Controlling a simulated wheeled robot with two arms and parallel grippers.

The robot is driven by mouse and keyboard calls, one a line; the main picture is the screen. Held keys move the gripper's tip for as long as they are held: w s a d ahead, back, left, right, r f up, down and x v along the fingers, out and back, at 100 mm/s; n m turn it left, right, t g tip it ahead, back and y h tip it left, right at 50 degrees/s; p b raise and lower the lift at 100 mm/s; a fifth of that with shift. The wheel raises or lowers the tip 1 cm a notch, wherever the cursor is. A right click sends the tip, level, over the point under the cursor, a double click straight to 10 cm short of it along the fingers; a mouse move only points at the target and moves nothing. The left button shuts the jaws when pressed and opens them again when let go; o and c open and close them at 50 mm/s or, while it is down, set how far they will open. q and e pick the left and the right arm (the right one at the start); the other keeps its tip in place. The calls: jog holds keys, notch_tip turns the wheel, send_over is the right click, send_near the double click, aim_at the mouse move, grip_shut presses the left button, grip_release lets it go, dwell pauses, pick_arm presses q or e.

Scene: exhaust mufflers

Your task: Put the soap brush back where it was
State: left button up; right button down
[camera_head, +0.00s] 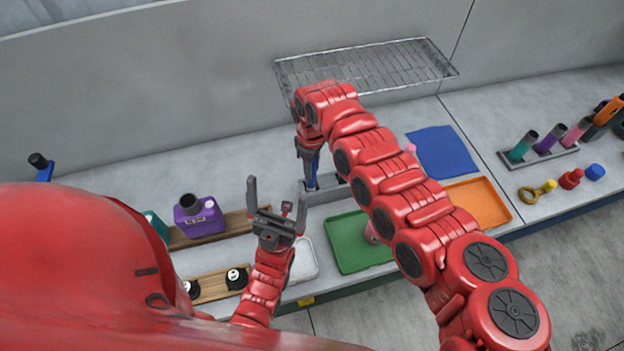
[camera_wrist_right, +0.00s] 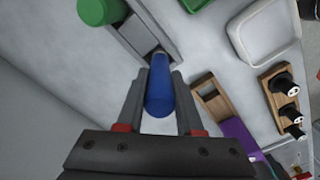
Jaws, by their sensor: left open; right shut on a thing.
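The blue soap brush (camera_head: 311,172), of which a smooth rounded handle shows, is between the fingers of my right gripper (camera_head: 308,150). It also shows in the right wrist view (camera_wrist_right: 160,88), where my right gripper (camera_wrist_right: 160,103) is shut on it. The brush stands about upright at the left end of a grey slotted holder (camera_head: 325,196). The holder also shows in the wrist view (camera_wrist_right: 133,36). Whether the brush's lower end is inside a slot or just above it, I cannot tell. My left gripper (camera_head: 276,194) is open and empty, left of the holder.
A white tray (camera_head: 304,262) and a wooden rack (camera_head: 232,222) with a purple bottle (camera_head: 198,217) are left. A wire shelf (camera_head: 365,65) is on the wall behind.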

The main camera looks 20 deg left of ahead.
notch_tip(320, 180, down, 5)
jog(key=shift+r+b, duration=0.1)
jog(key=shift+b, duration=1)
jog(key=shift+r, duration=0.15)
jog(key=c, duration=0.5)
grip_release()
jog(key=shift+w, duration=0.1)
jog(key=shift+c, duration=0.2)
notch_tip(320, 180, up, 11)
jog(key=p, duration=0.4)
jog(key=shift+r+p, duration=0.3)
jog(key=shift+r, duration=0.2)
